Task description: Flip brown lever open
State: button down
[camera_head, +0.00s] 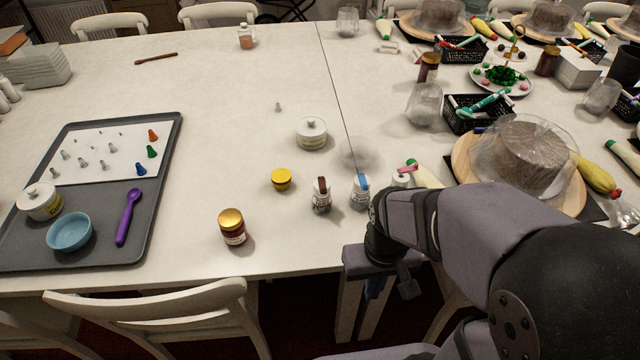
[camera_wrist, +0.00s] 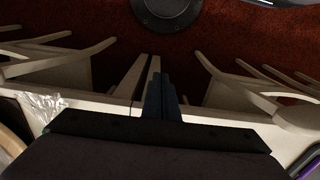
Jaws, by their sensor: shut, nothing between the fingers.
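The brown lever is the brown top of a small glass jar (camera_head: 321,195) standing upright near the front edge of the table in the head view. The lever looks closed down on the jar, though it is small in view. A similar jar with a blue top (camera_head: 360,191) stands just right of it, and one with a pink top (camera_head: 401,179) is partly hidden behind my arm. My gripper (camera_head: 374,288) points down past the table's front edge, right of and nearer than the brown-topped jar. In the wrist view my gripper (camera_wrist: 160,98) is shut and empty, and no jar shows.
A yellow-lidded pot (camera_head: 281,180), a gold-lidded jar (camera_head: 232,227) and a white lidded bowl (camera_head: 311,133) stand around the brown-topped jar. A grey tray (camera_head: 160,150) lies at left. A covered cake (camera_head: 528,155) is at right. A white chair (camera_head: 160,315) stands in front.

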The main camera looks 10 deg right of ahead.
jog(key=w+a+r+n+p, duration=0.5)
jog(key=a+r+p, duration=0.3)
jog(key=a+p, duration=0.2)
jog(key=w+a+r+n+t+h, duration=0.1)
jog(key=w+r+n, duration=0.3)
jog(key=n, duration=0.7)
jog(key=w+a+r+n+t+h, duration=0.1)
jog(key=w+r+n, duration=0.3)
jog(key=w+n, duration=0.4)
jog(key=shift+w+a+n, duration=0.3)
jog(key=shift+a+n, duration=0.35)
jog(key=shift+n, duration=0.75)
jog(key=shift+f, duration=0.1)
